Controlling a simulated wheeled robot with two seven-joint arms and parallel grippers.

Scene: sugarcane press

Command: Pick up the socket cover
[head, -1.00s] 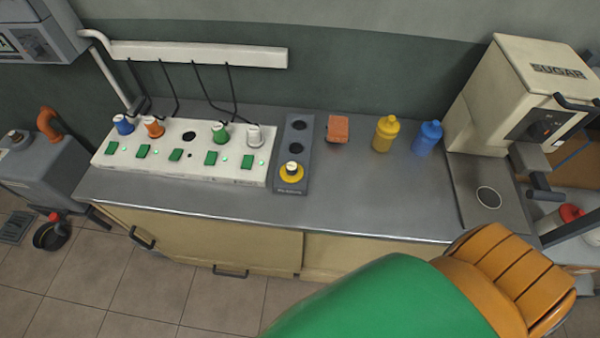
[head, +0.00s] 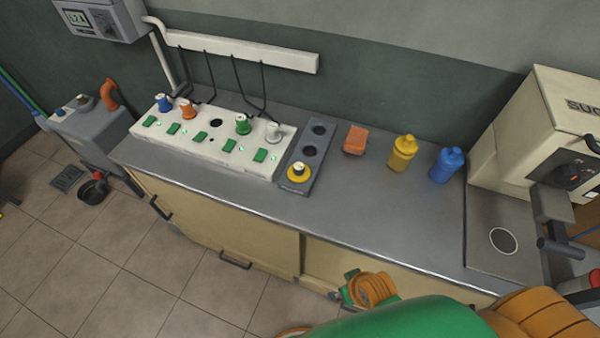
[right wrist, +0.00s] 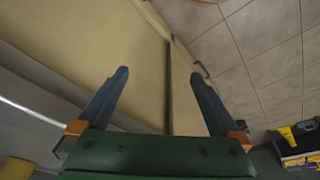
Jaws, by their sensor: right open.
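A yellow round piece with a pale top (head: 299,173), which looks like the socket cover, sits in the front spot of a dark grey holder (head: 305,158) on the counter. The holder's other two holes are empty. To its left is a white socket panel (head: 222,158) with blue, orange, green and white plugs and one uncovered dark socket (head: 216,124). My right gripper (right wrist: 158,74) is open and empty in the right wrist view, facing the cream cabinet front below the counter. The cover does not show in that view. My left gripper is not in view.
An orange block (head: 355,140), a yellow bottle (head: 403,153) and a blue bottle (head: 446,164) stand right of the holder. A sugar machine (head: 535,135) is at the far right. The counter (head: 380,215) is clear along its front.

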